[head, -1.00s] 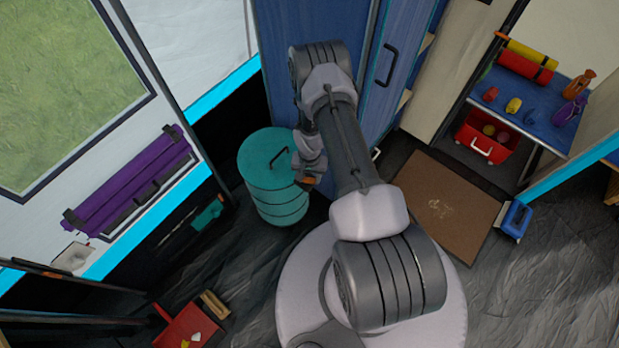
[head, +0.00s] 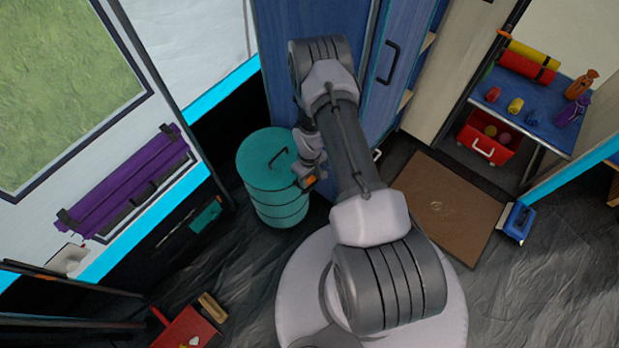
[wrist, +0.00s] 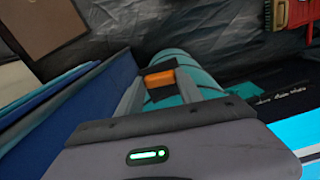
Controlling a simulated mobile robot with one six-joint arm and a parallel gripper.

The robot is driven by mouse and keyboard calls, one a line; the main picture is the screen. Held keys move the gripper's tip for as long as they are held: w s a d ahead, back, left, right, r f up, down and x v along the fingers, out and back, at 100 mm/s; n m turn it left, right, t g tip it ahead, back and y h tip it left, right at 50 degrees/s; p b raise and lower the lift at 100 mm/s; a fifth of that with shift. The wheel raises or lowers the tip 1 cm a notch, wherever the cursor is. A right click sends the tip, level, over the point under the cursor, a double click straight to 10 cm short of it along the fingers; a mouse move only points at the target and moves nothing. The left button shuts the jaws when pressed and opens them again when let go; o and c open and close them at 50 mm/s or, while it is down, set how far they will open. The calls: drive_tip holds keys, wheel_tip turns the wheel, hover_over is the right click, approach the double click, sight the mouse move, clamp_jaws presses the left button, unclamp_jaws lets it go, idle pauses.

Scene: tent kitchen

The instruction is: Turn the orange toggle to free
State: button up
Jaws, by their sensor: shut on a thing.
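The orange toggle (wrist: 160,78) shows in the wrist view as a small block between my two fingers. In the head view it is a small orange patch (head: 309,181) at the end of my arm, beside the teal barrel. My gripper (wrist: 159,88) is shut on the toggle, one finger at each side of it. In the head view my gripper (head: 306,174) is partly covered by my own arm. What the toggle is mounted on, and any marking for free, cannot be made out.
The teal barrel (head: 272,179) stands close to the left of my gripper. A blue cabinet (head: 310,20) rises behind my arm. A brown mat (head: 446,205) lies on the floor to the right. A red box (head: 187,329) is at the lower left.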

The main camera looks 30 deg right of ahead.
sight(310, 180)
drive_tip(key=shift+n, duration=0.8)
drive_tip(key=o, duration=1.4)
wheel_tip(310, 180, up, 17)
drive_tip(key=p, duration=0.6)
drive_tip(key=shift+r, duration=0.2)
